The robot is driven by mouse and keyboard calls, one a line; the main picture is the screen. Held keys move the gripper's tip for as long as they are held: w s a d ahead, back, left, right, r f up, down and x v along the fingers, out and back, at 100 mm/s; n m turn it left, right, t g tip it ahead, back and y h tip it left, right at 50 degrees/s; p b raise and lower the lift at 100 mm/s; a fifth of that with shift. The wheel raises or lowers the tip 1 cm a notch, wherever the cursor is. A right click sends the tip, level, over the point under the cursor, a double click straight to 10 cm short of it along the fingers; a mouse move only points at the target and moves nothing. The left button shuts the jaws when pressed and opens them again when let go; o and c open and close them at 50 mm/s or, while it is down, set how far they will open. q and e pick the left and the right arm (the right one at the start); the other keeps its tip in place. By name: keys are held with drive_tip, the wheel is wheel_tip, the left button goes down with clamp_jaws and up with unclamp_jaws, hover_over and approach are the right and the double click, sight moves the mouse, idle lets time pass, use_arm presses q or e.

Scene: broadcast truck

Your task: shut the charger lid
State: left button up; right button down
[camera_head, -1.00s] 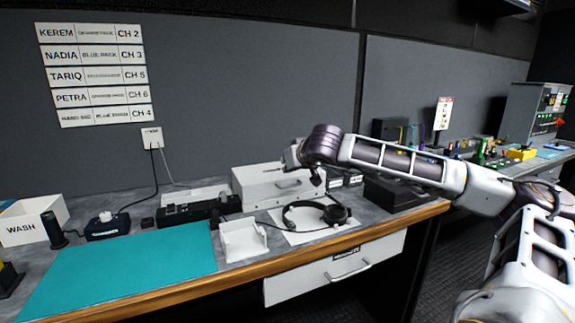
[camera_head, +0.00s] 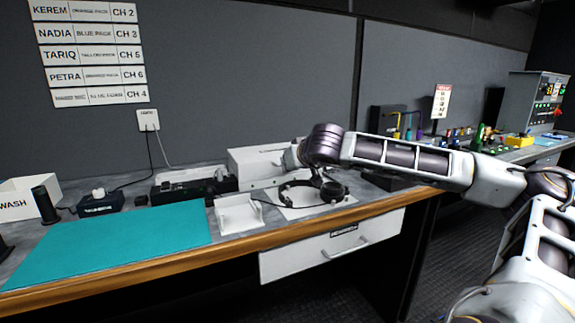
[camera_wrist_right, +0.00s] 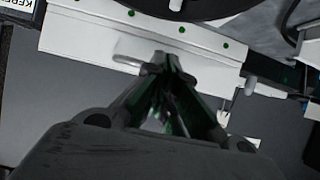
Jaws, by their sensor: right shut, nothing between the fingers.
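The charger looks to be the white box (camera_head: 258,160) at the back of the bench in the head view. In the right wrist view, its white front strip (camera_wrist_right: 110,32) carries a row of green dots, and a grey bar handle (camera_wrist_right: 128,63) sits at the edge of a white panel. I cannot tell how far the lid stands open. My right gripper (camera_wrist_right: 166,62) is shut and empty, its tips beside the handle in the picture; contact is unclear. In the head view my wrist hides the box's right part. My left gripper is not in view.
A black headset (camera_head: 312,194) lies on a white sheet just in front of the box. A white holder (camera_head: 238,213), a teal mat (camera_head: 115,243) and a black unit (camera_head: 190,187) are to the left. A drawer (camera_head: 330,248) is below the bench edge.

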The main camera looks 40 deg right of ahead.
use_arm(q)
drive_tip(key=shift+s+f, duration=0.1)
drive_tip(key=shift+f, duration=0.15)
use_arm(e)
drive_tip(key=shift+s+f, duration=0.1)
drive_tip(key=shift+f, duration=0.15)
idle(0.3)
